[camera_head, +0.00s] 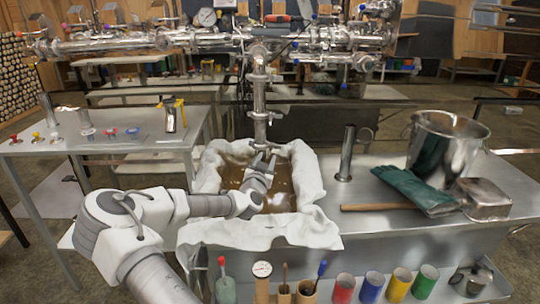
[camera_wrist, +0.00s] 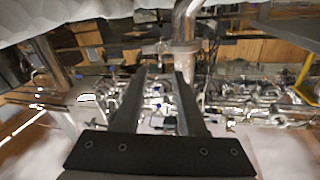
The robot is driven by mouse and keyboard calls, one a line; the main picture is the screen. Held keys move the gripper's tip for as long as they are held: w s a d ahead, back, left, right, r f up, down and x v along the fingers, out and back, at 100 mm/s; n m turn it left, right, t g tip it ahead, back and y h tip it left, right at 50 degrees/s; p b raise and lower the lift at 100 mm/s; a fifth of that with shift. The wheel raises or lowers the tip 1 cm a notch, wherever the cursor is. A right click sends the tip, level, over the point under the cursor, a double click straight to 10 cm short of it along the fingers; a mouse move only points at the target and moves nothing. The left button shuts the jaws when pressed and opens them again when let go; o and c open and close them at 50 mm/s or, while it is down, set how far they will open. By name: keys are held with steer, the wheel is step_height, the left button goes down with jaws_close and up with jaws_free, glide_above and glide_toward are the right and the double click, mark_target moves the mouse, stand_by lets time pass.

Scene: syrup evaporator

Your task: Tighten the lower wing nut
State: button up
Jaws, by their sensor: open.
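A shiny vertical steel pipe (camera_head: 259,95) hangs from the horizontal pipework and ends above a cloth-lined basin (camera_head: 310,180) of brown liquid. A clamp ring (camera_head: 262,115) sits low on this pipe. The lower wing nut is too small to make out for certain. My gripper (camera_head: 265,160) is just below the pipe's lower end, over the basin, with its fingers pointing up. In the wrist view, my gripper (camera_wrist: 160,75) has its two dark fingers apart with nothing held between them. The pipe and its collar (camera_wrist: 182,46) show beyond the fingertips, slightly right.
Right of the basin, a steel counter (camera_head: 385,222) bears an upright steel tube (camera_head: 346,155), a bucket (camera_head: 440,140), green gloves (camera_head: 418,190) and a steel scoop (camera_head: 484,198). Colored cups (camera_head: 372,287) line the front. A left table (camera_head: 90,145) holds small fittings. Horizontal pipework (camera_head: 150,40) crosses above.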

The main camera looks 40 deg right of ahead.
mark_target(271, 149)
steer(key=b+x, duration=0.1)
steer(key=x, duration=0.5)
steer(key=shift+w+d+b, duration=0.25)
steer(key=shift+d+b, duration=0.05)
steer(key=shift+b, duration=0.1)
jaws_close()
steer(key=shift+a+f, duration=0.1)
steer(key=shift+f, duration=0.15)
stand_by(0.9)
